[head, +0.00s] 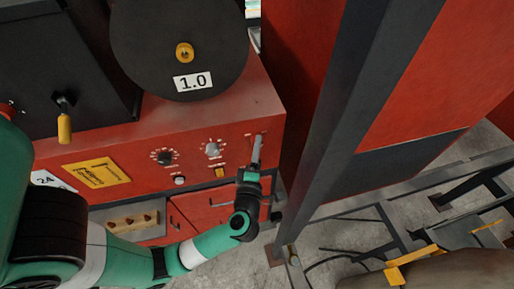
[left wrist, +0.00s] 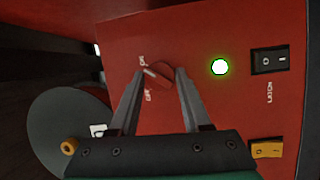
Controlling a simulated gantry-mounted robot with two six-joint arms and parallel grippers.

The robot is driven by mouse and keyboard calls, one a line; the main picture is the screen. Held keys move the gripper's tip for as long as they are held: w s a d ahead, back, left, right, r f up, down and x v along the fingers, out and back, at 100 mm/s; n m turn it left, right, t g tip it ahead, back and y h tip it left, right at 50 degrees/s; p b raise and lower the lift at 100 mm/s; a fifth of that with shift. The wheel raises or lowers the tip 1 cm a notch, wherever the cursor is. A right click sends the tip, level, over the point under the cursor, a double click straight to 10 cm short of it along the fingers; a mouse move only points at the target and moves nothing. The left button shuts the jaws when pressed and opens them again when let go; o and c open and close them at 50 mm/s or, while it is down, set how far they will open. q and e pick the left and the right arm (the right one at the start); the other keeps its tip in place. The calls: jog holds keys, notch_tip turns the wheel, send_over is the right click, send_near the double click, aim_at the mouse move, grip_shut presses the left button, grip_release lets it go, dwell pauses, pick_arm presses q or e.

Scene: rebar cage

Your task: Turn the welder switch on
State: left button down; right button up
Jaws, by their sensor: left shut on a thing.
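The welder (head: 110,155) is a red cabinet with a row of controls on its front panel. In the left wrist view, a red rotary switch (left wrist: 160,74) with ON and OFF labels sits on the panel. Its white mark points left and slightly up, nearer the ON label. My left gripper (left wrist: 161,80) is shut on this switch, with one finger on each side. A round lamp (left wrist: 220,67) beside it glows green-white. In the head view my left gripper (head: 257,143) is at the panel's right end and hides the switch. My right gripper is not in view.
A black rocker switch (left wrist: 269,60) marked LATCH and a yellow rocker (left wrist: 267,150) are near. A dark reel marked 1.0 (head: 180,45) stands above the panel. A dark upright post (head: 345,125) rises right of the cabinet, with metal framing on the floor beyond.

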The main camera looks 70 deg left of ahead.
pick_arm(q)
jog(key=shift+m, duration=0.5)
jog(key=shift+h, duration=0.3)
jog(key=shift+c, duration=1.8)
grip_release()
jog(key=b+v, duration=0.1)
jog(key=v, duration=1)
jog(key=shift+d+b, duration=0.35)
jog(key=shift+b, duration=0.05)
